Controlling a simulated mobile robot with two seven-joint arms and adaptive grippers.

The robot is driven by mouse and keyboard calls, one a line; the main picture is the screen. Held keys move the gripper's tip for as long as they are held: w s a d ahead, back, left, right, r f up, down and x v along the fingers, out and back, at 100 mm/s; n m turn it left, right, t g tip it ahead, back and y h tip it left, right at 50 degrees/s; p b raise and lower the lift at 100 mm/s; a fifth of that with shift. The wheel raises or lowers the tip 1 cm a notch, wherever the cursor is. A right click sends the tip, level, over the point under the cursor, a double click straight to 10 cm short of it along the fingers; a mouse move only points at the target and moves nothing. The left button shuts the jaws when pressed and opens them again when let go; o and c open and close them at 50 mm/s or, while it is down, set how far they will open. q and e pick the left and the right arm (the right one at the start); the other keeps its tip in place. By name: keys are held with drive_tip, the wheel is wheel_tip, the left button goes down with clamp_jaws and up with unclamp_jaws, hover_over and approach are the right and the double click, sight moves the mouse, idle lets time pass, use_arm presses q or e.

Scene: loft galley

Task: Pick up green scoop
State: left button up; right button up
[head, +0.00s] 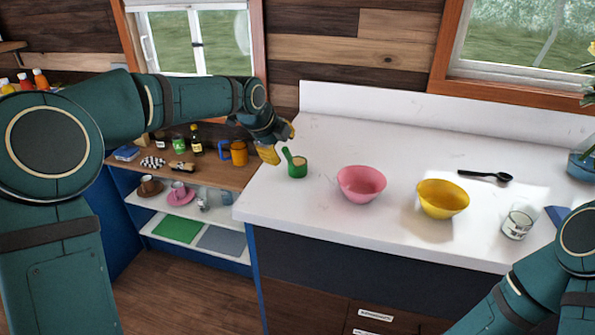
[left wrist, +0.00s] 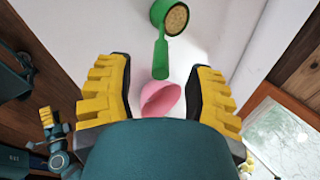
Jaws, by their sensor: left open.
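The green scoop (head: 297,169) stands on the white counter near its left end, its cup holding something tan. Its handle points up and left, towards my left gripper (head: 279,144). In the left wrist view the scoop (left wrist: 161,58) has its cup beyond the fingertips. Its handle end shows between the open, yellow-padded fingers of the left gripper (left wrist: 161,80), touching neither visibly. My left gripper is open and empty. A small teal and yellow part at the lower left of the left wrist view appears to be my right gripper (left wrist: 52,135); its jaws are unclear.
Left of the counter, a lower wooden shelf holds an orange mug (head: 239,153) and bottles.

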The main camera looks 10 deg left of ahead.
sight(288, 157)
use_arm(q)
drive_tip(key=x, duration=0.6)
drive_tip(key=shift+w+f+b, duration=0.1)
drive_tip(key=shift+w+b, duration=0.1)
drive_tip(key=shift+b, duration=0.15)
clamp_jaws()
